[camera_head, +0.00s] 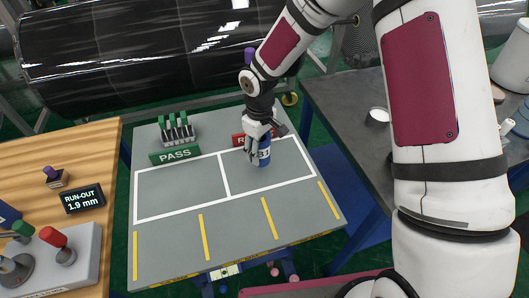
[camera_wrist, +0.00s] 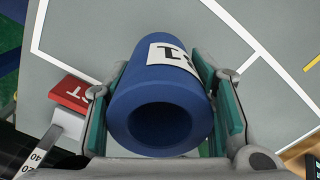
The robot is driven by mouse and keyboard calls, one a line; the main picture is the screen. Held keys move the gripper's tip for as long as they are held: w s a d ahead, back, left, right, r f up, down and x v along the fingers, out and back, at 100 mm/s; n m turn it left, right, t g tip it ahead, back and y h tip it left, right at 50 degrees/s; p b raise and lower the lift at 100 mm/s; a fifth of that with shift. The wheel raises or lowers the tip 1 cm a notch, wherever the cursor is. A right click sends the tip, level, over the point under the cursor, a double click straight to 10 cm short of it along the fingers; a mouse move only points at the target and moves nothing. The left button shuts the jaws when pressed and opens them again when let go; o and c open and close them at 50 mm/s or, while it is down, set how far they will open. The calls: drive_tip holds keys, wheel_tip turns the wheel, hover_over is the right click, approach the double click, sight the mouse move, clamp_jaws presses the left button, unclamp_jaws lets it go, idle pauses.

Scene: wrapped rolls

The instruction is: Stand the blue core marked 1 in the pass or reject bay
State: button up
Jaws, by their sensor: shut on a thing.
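The green PASS sign (camera_head: 175,155) stands behind the left bay (camera_head: 180,190). The red sign (camera_head: 238,140), partly hidden by my arm, stands behind the right bay (camera_head: 290,170).
The grey table (camera_head: 235,240) has white bay outlines and yellow stripes, with free room in the left bay. A rack with green-topped pieces (camera_head: 177,130) stands behind PASS. A run-out display (camera_head: 82,199) reads 1.9 mm on the wooden bench (camera_head: 98,150). A dark bench (camera_head: 345,110) is at right.

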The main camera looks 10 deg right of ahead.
sight(264, 153)
drive_tip(key=shift+w+d, duration=0.4)
drive_tip(key=shift+w+d+f+p, duration=0.15)
drive_tip(key=shift+f+p, duration=0.15)
drive_tip(key=shift+f, duration=0.65)
drive_tip(key=shift+w+d+f+p, duration=0.15)
drive_tip(key=shift+f+p, duration=0.1)
drive_tip(key=shift+f, duration=0.65)
drive_tip(key=shift+f, duration=0.15)
drive_tip(key=o, duration=1.4)
